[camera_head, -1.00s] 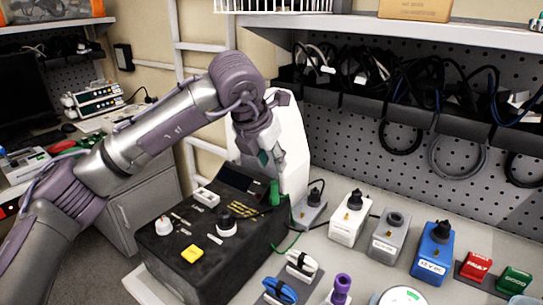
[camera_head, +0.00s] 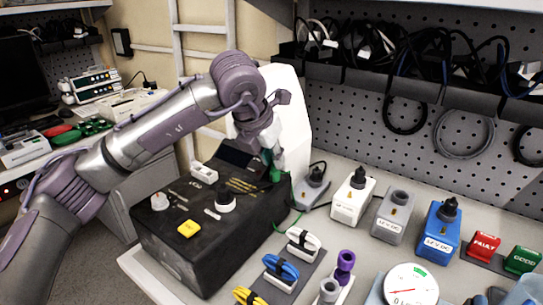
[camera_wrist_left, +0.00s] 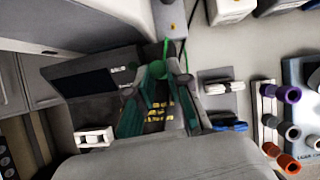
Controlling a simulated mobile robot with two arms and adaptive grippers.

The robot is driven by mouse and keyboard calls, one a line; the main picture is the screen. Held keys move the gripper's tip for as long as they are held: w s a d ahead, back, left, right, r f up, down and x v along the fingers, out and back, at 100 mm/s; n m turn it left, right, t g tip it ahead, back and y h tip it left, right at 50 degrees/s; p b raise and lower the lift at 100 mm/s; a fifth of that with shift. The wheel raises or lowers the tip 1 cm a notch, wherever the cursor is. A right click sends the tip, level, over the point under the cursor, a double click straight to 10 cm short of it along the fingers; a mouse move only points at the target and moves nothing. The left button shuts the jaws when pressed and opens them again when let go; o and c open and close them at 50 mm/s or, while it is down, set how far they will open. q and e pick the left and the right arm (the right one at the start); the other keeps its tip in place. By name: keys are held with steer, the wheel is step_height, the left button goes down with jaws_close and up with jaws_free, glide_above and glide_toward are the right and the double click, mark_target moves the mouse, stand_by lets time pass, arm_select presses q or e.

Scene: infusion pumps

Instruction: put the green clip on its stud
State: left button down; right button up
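The green clip (camera_head: 275,172) stands at the back right corner of the black box's top (camera_head: 160,245), with a thin green cord (camera_head: 292,222) beside the box. In the left wrist view the clip (camera_wrist_left: 157,69) sits between the fingertips of my left gripper (camera_wrist_left: 159,72). The gaps at its sides are too narrow to tell whether the fingers touch it. In the head view my left gripper (camera_head: 272,158) reaches down over the clip and partly hides it. I cannot make out which part is the clip's stud. My right gripper is not in view.
A grey block (camera_head: 313,186) stands close right of the box. White (camera_head: 350,203), grey (camera_head: 390,218) and blue (camera_head: 436,232) units line the bench behind. White, blue and yellow cord bundles (camera_head: 281,270) lie in front, near a round gauge (camera_head: 410,288).

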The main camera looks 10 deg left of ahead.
arm_select(q)
steer(key=shift+r+p, duration=1.4)
steer(key=shift+r, duration=1.15)
